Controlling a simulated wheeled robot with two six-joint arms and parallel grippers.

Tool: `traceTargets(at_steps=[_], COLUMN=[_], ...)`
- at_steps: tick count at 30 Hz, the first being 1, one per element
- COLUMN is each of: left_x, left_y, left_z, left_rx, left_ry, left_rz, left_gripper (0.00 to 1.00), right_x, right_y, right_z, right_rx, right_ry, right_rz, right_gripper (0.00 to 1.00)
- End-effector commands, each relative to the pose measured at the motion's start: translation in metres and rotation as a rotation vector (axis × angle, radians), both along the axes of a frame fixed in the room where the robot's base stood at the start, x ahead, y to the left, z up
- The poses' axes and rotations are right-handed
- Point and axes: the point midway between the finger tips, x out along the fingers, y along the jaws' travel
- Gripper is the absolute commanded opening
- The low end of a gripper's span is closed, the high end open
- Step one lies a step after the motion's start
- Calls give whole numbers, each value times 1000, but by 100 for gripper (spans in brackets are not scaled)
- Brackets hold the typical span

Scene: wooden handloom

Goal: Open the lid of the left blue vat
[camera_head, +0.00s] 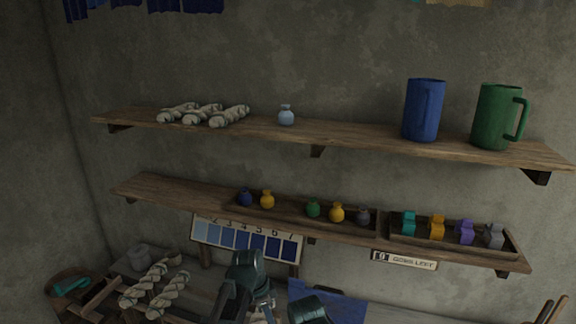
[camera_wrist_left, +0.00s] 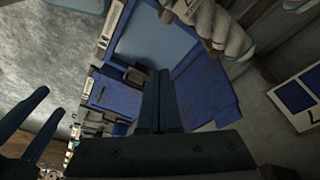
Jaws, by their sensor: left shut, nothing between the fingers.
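A flat blue surface with a dark bar at its far edge, which looks like a vat top (camera_head: 340,306), shows at the bottom of the head view, partly hidden by my arm. In the left wrist view, a blue-rimmed box with a paler blue face (camera_wrist_left: 150,38) lies beyond my left gripper (camera_wrist_left: 161,74). A darker blue panel (camera_wrist_left: 207,85) is beside it. I cannot tell which part is the lid. My left gripper is shut and empty, its tips overlapping the blue parts in view; contact is unclear. My right gripper (camera_wrist_left: 38,112) shows at the left, its fingers apart.
Two wall shelves hold a blue jug (camera_head: 423,110), a green jug (camera_head: 497,117), small bottles and a tray of coloured pieces (camera_head: 450,245). A numbered blue shade chart (camera_head: 245,240) stands behind my arms. Pale twisted skeins (camera_head: 155,287) lie at left.

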Motion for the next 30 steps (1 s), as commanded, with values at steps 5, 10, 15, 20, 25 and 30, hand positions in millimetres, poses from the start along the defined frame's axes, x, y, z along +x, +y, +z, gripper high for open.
traceTargets(at_steps=[5, 10, 15, 20, 25, 30], left_x=[-81, -132, -158, -164, -164, -151], left_y=[-5, 0, 6, 8, 8, 4], left_z=[-75, -112, -129, -131, -130, -117], left_rx=[121, 221, 275, 293, 293, 257], left_ry=[93, 116, 110, 105, 105, 105], left_rz=[335, 631, 814, 876, 880, 795], left_gripper=[0, 0, 0, 0, 0, 0], right_x=[0, 0, 1, 1, 1, 1], right_y=[0, 0, 0, 0, 0, 0], right_z=[-71, -108, -125, -128, -126, -113], right_rx=[0, -1, -1, -1, -1, -2], right_ry=[-1, -1, -2, -2, -2, -1], right_rz=[7, 13, 17, 18, 18, 17], right_gripper=[50, 50, 50, 50, 50, 50])
